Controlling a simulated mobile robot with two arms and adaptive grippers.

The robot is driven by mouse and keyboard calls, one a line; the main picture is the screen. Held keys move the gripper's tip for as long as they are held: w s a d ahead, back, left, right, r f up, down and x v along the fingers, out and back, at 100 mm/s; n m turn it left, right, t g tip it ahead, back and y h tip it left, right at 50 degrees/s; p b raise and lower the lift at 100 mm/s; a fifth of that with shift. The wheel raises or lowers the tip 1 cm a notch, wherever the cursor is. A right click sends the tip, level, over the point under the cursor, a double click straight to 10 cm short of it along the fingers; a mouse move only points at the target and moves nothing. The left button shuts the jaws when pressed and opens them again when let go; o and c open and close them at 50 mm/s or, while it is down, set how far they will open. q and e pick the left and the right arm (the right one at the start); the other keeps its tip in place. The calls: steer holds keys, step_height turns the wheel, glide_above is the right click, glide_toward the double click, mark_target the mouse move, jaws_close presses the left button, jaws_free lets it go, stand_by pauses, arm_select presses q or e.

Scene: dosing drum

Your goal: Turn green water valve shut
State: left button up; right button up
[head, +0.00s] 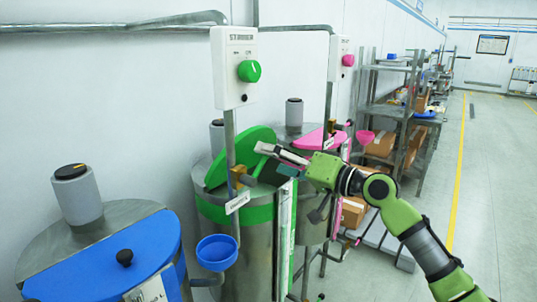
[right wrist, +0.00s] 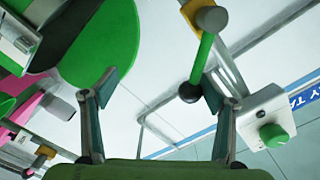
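My right gripper (head: 277,158) reaches in from the right, over the green lid. In the right wrist view its two fingers (right wrist: 161,82) are spread, with the ball between them, close to the right fingertip; I cannot tell whether they touch. My left gripper is not in view.
The green lid (head: 242,152) tops the steel drum (head: 258,245). A box with a green knob (head: 248,71) hangs above. A pink-lidded drum (head: 320,138) stands behind, and a blue-lidded drum (head: 120,258) with a blue funnel (head: 217,250) at front left. Floor at right is free.

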steer(key=shift+w+d+f+b, duration=0.1)
steer(key=shift+f+b, duration=0.85)
steer(key=shift+f, duration=0.05)
steer(key=shift+w+d+f+b, duration=0.1)
steer(key=shift+f+b, duration=0.85)
steer(key=shift+f, duration=0.15)
steer(key=shift+w+f+b, duration=0.1)
steer(key=shift+f+b, duration=0.4)
steer(key=shift+b, duration=0.05)
steer(key=shift+s+a+r+p, duration=0.25)
steer(key=shift+s+r+p, duration=0.15)
steer(key=shift+r+p, duration=0.3)
